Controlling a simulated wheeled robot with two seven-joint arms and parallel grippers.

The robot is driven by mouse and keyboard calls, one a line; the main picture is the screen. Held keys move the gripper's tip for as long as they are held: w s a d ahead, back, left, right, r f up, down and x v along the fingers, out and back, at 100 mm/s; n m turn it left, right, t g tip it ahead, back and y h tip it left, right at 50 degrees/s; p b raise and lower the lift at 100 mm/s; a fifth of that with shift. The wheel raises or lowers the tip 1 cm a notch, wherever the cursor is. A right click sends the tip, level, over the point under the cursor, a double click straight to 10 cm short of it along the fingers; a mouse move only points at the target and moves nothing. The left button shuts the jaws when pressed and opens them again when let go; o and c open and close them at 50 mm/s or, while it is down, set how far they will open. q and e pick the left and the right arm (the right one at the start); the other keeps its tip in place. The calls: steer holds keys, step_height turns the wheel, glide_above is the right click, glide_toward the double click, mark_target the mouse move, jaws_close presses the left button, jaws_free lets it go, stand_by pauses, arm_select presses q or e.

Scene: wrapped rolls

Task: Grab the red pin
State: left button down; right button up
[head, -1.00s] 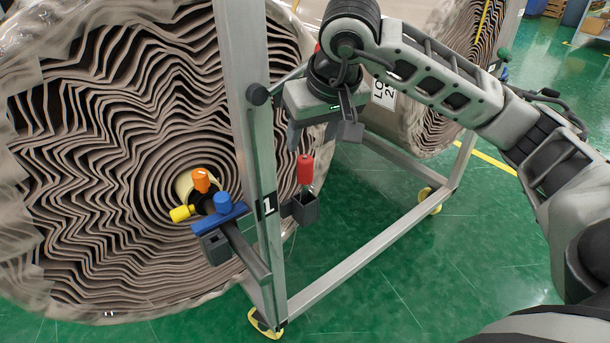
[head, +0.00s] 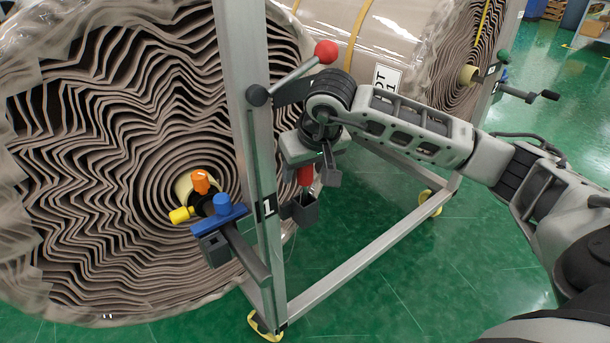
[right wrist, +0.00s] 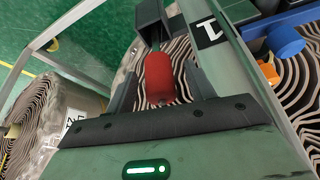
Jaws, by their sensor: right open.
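The red pin (head: 305,176) stands upright in a dark square holder (head: 305,212) on the right side of the metal post marked 1. My right gripper (head: 309,178) is open and has come down over the pin from above. In the right wrist view the red pin (right wrist: 159,77) sits between the two open fingers, with its holder (right wrist: 153,22) beyond it. I cannot tell whether either finger touches it. My left gripper is not in view.
A lever with a red ball (head: 326,52) sticks out from the post (head: 243,90) close to my right wrist. A blue pin (head: 222,203), an orange pin (head: 201,181) and a yellow pin (head: 180,214) are left of the post, before the large wrapped roll (head: 80,180).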

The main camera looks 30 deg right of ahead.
steer(key=shift+c, duration=0.3)
steer(key=c, duration=1)
steer(key=shift+r, duration=0.1)
steer(key=shift+c, duration=0.2)
